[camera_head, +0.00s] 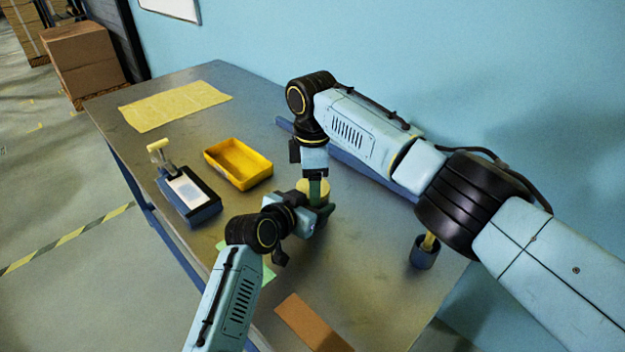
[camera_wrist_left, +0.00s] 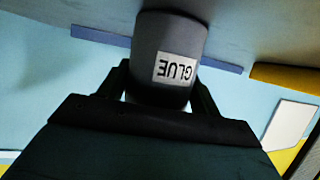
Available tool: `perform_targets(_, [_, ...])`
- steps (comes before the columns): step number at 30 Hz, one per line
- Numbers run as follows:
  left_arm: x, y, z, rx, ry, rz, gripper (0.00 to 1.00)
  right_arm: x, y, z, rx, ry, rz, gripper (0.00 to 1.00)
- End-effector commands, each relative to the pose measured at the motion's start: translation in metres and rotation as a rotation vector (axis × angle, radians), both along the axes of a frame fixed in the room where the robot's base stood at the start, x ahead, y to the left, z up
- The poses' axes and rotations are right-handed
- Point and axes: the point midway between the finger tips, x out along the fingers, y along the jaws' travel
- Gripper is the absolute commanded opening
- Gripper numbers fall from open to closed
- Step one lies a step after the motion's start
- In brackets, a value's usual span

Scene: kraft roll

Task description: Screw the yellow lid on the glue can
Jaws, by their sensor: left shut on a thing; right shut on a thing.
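The glue can (camera_wrist_left: 168,55) is a grey cylinder with a white GLUE label, upside down in the left wrist view. My left gripper (camera_head: 318,214) is shut around it, and its fingers show on both sides of the can in the wrist view. In the head view the can is mostly hidden by the grippers. The yellow lid (camera_head: 304,187) shows right above my left gripper. My right gripper (camera_head: 318,188) points down from above and is shut on the lid. Whether the lid touches the can is hidden.
An open yellow tray (camera_head: 239,178) and a dark blue box with white paper (camera_head: 187,190) stand left on the table. A yellowish sheet (camera_head: 175,105) lies at the far left. A dark cup (camera_head: 424,254) stands right, and a brown piece (camera_head: 312,325) lies in front.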

Motion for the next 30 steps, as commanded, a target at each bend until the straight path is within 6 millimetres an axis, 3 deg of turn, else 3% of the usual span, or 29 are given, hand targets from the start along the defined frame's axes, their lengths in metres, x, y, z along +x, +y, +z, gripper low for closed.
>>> perform_targets(1, [-0.001, 0.000, -0.001, 0.001, 0.002, -0.001, 0.00, 0.001, 0.000, 0.001, 0.000, -0.003, 0.000, 0.67])
perform_targets(6, [0.000, 0.000, -0.001, 0.001, 0.002, -0.001, 0.00, 0.001, 0.000, 0.001, 0.000, -0.002, 0.001, 0.86])
perform_targets(14, [0.000, 0.000, -0.001, 0.000, 0.001, 0.000, 0.00, 0.000, 0.000, 0.002, 0.000, 0.000, 0.003, 0.86])
perform_targets(24, [0.000, 0.000, -0.001, 0.001, 0.002, 0.000, 0.00, 0.000, 0.001, 0.042, 0.002, -0.002, 0.003, 0.86])
perform_targets(30, [0.000, 0.000, -0.001, 0.001, 0.002, -0.001, 0.00, 0.000, 0.000, 0.045, 0.000, 0.000, 0.002, 0.86])
